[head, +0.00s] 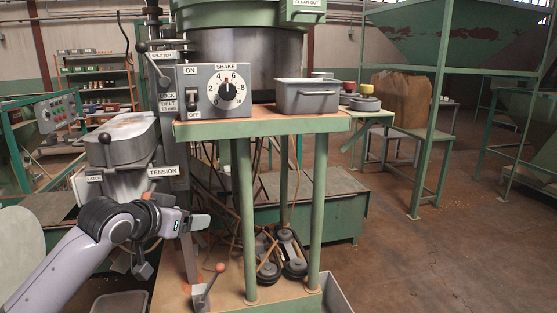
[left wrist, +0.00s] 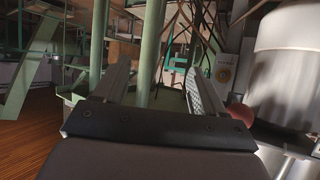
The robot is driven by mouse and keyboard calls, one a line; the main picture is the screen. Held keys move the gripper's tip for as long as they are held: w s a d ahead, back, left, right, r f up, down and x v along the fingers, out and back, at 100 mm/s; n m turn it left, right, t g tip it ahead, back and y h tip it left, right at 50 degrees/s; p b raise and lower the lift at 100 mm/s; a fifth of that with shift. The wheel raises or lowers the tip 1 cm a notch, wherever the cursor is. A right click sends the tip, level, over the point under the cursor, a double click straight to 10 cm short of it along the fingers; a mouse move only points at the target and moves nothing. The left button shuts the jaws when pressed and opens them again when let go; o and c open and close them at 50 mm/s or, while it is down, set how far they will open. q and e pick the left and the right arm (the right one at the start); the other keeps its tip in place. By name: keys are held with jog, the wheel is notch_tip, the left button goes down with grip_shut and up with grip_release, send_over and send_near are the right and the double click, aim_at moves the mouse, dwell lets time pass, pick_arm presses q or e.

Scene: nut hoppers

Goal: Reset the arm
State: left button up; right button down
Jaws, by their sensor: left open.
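My left arm comes in from the lower left in the head view. Its gripper (head: 197,222) is in front of the machine, below the TENSION label, partly hard to make out. In the left wrist view the gripper (left wrist: 157,85) is open, its two fingers apart with nothing between them. Green posts (left wrist: 148,50) of the machine stand beyond the fingers. A reddish round knob (left wrist: 240,113) shows just right of the right finger; whether they touch cannot be told. My right arm is not in view.
The machine has a control box with a SHAKE dial (head: 228,91), a grey bin (head: 306,96) on its green shelf and a red-knobbed lever (head: 209,286) low down. A metal hopper (head: 122,138) stands above my wrist. Open floor (head: 400,265) lies to the right.

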pick_arm(q)
jog(key=s+d+f, duration=0.1)
jog(key=s+f, duration=0.5)
jog(key=f, duration=0.5)
jog(key=s+d+f, duration=0.2)
jog(key=s+f, duration=0.4)
jog(key=f, duration=0.5)
jog(key=s+a+f, duration=0.1)
jog(key=s+f, duration=0.2)
jog(key=s, duration=0.4)
jog(key=s+a+f+n+y, duration=0.1)
jog(key=s+f, duration=0.3)
jog(key=s, duration=0.3)
jog(key=s+a+f+g+y, duration=0.1)
jog(key=s+a+f, duration=0.1)
jog(key=s+f, duration=0.2)
jog(key=s, duration=0.3)
jog(key=shift+f+n, duration=0.2)
jog(key=shift+n, duration=0.2)
jog(key=shift+s, duration=0.1)
